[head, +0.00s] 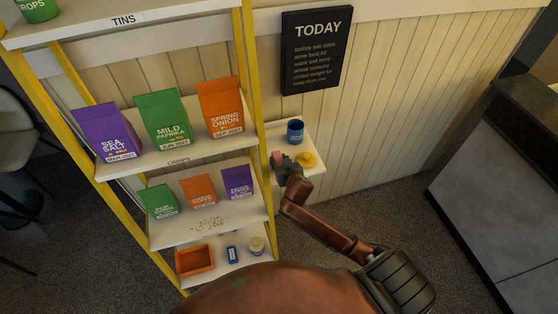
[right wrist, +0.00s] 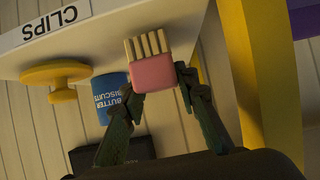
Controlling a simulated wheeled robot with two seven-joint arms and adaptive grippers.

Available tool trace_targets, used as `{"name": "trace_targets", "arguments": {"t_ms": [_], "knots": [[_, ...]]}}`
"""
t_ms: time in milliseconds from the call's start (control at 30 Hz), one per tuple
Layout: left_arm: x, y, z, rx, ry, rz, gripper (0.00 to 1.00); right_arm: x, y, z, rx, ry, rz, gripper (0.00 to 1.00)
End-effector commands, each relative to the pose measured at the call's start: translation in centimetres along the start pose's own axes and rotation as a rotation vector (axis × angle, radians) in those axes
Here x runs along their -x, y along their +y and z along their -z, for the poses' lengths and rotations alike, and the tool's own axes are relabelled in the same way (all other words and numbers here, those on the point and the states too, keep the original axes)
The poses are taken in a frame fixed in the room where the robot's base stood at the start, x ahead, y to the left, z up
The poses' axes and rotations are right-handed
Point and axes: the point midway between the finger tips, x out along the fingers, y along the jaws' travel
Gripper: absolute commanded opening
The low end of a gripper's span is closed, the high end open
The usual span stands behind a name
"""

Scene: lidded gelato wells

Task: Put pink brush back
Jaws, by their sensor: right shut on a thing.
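The pink brush (right wrist: 153,70), a pink block with pale cream bristles, is between the two fingers of my right gripper (right wrist: 158,88) in the right wrist view. My right gripper (head: 283,165) is shut on it. In the head view, a small pink part of the brush (head: 277,156) shows at the gripper's tip, above the small white side shelf (head: 273,130). I cannot tell whether the brush touches that shelf. A yellow round-topped holder-like piece (head: 306,159) is just right of the gripper. My left gripper is not in view.
A blue biscuit tin (head: 295,130) stands on the side shelf behind my gripper. The yellow-framed rack (head: 252,100) is close on the left, with several bags and a shelf of crumbs (head: 210,224). An orange bin (head: 194,260) is on its lowest shelf. A counter (head: 500,180) stands right.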

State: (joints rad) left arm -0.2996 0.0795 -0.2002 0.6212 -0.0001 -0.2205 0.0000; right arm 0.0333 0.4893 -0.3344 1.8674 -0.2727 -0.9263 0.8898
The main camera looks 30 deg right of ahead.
Motion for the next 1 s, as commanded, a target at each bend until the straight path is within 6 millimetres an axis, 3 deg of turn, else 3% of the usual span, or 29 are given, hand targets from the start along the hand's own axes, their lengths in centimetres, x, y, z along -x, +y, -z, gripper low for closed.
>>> {"name": "trace_targets", "arguments": {"t_ms": [567,600,700,1000], "knots": [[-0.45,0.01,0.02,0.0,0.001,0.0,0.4,-0.4,0.04,-0.69,0.0,0.0,-0.001,0.0],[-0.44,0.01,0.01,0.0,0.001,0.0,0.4,-0.39,0.04,-0.67,0.0,0.0,-0.001,0.29],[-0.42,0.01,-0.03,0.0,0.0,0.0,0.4,-0.38,0.03,-0.65,0.0,0.0,-0.001,0.34],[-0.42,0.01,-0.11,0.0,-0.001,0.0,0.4,-0.38,0.01,-0.65,0.0,0.0,0.0,0.34]]}}
